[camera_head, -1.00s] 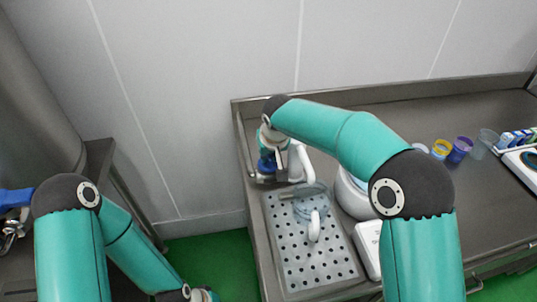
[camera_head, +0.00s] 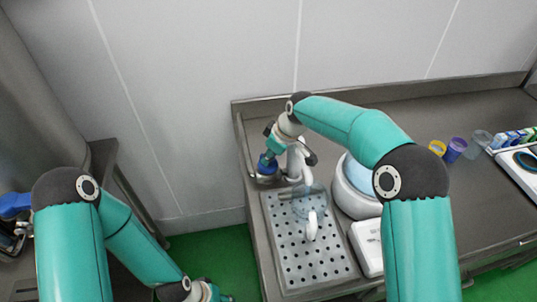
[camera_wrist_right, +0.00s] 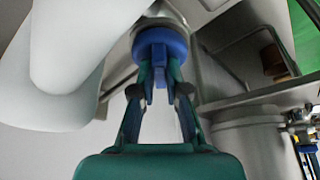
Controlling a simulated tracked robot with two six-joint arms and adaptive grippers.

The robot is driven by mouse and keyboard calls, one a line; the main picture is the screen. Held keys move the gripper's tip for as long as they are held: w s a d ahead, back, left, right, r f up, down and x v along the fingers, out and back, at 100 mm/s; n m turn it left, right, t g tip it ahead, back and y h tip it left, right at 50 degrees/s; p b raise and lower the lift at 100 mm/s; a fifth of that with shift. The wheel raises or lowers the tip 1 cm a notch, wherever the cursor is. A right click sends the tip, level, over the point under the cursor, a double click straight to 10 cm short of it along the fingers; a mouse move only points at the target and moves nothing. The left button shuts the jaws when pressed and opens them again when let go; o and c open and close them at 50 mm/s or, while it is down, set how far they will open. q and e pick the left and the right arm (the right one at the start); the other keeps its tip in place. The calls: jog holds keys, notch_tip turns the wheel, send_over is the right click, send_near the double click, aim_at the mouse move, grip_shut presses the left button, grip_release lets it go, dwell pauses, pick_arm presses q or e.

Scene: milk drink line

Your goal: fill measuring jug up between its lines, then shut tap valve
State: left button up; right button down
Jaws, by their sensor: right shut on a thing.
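The clear measuring jug (camera_head: 309,203) with its white handle stands on the perforated drip tray (camera_head: 277,213), beneath the white tap spout (camera_head: 299,160). Its lines and fill level cannot be made out. My right gripper (camera_head: 268,158) reaches down to the blue tap valve (camera_head: 265,167) at the tray's back left corner. In the right wrist view, my right gripper (camera_wrist_right: 160,75) is shut on the blue valve knob (camera_wrist_right: 160,43); the white spout (camera_wrist_right: 70,60) is close on the left. My left arm runs out at the bottom edge, its fingers out of frame.
A white round device with a pale blue top (camera_head: 357,176) stands close right of the spout. A white flat box (camera_head: 368,246) lies right of the tray. Coloured cups (camera_head: 455,147) stand farther right. A steel table with a blue valve (camera_head: 14,203) is at far left.

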jog(key=shift+n, duration=0.5)
jog(key=c, duration=1.2)
grip_release()
jog(key=shift+r, duration=0.1)
jog(key=v, duration=1.1)
jog(key=shift+d+r, duration=0.35)
jog(key=shift+f, duration=0.1)
